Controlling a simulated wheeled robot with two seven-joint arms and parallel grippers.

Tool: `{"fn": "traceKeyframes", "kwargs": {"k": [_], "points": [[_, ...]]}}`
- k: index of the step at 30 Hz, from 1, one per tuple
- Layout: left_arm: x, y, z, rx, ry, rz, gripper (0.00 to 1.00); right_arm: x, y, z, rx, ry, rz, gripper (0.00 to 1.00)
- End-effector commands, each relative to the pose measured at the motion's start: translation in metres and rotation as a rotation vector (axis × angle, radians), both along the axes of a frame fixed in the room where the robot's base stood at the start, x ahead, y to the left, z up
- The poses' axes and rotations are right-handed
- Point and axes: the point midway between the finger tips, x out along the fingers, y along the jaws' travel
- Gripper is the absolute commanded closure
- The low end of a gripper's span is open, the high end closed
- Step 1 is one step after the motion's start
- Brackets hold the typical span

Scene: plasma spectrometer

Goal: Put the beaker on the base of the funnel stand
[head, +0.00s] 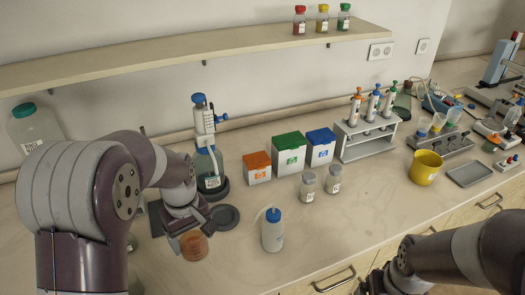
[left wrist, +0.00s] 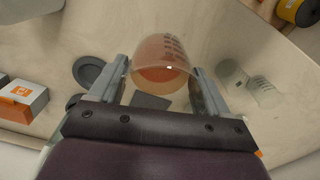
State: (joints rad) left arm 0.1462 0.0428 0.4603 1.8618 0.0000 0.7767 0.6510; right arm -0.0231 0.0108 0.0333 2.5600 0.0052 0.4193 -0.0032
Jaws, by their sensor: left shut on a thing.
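My left gripper (head: 184,232) is shut on a clear beaker with orange-brown liquid (head: 195,246). In the left wrist view the beaker (left wrist: 160,62) sits between the two fingers, with the bench below it. A dark flat plate (head: 157,219), possibly the base of the funnel stand, lies just left of the gripper in the head view. It also shows in the left wrist view (left wrist: 150,101). My left arm hides most of that area, and I cannot make out the funnel. My right arm is at the lower right, its gripper too cut off to judge.
A dark round disc (head: 225,217) and a blue-topped dispenser bottle (head: 210,165) stand right of the gripper. A wash bottle (head: 272,231) and two jars (head: 308,187) are further right. Orange (head: 257,168), green and blue boxes stand behind. The bench front is mostly clear.

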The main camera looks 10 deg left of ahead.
Motion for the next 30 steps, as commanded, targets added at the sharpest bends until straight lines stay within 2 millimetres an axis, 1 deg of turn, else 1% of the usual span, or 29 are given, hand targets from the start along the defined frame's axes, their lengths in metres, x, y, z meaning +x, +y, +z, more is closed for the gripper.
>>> {"fn": "traceKeyframes", "kwargs": {"k": [2, 3, 5, 6, 8, 9, 12, 13, 15, 19, 22, 30], "points": [[0.003, 0.0, 0.001, 0.001, -0.002, -0.073, 0.63, 0.0, 0.0, 0.0, 0.0, 0.0, 0.0, 0.08], [0.008, 0.001, 0.003, 0.001, -0.002, -0.133, 0.63, 0.0, 0.0, 0.0, 0.0, 0.0, 0.0, 0.08], [0.02, 0.002, 0.004, 0.001, -0.002, -0.246, 0.63, 0.0, 0.0, 0.0, 0.0, 0.0, 0.0, 0.08], [0.03, 0.0, 0.001, 0.0, 0.0, -0.333, 0.63, 0.0, 0.0, 0.0, 0.0, 0.0, 0.0, 0.08], [0.045, -0.005, -0.005, -0.001, 0.002, -0.469, 0.63, 0.0, 0.0, 0.0, 0.0, 0.0, 0.0, 0.08], [0.055, -0.01, -0.012, -0.002, 0.003, -0.559, 0.63, 0.0, 0.0, 0.0, 0.0, 0.0, 0.0, 0.08], [0.075, -0.024, -0.031, -0.002, 0.003, -0.719, 0.63, 0.0, 0.0, 0.0, 0.0, 0.0, 0.0, 0.08], [0.078, -0.028, -0.037, -0.002, 0.003, -0.749, 0.63, 0.0, 0.0, 0.0, 0.0, 0.0, 0.0, 0.08], [0.083, -0.037, -0.048, -0.001, 0.002, -0.776, 0.63, 0.0, 0.0, 0.0, 0.0, 0.0, 0.0, 0.08], [0.081, -0.046, -0.062, -0.001, 0.001, -0.795, 0.63, 0.0, 0.0, 0.0, 0.0, 0.0, 0.0, 0.08], [0.08, -0.048, -0.064, 0.0, 0.0, -0.801, 0.63, 0.0, 0.0, 0.0, 0.0, 0.0, 0.0, 0.08], [0.08, -0.048, -0.063, 0.0, -0.001, -0.798, 0.63, 0.0, 0.0, 0.0, 0.0, 0.0, 0.0, 0.08]]}}
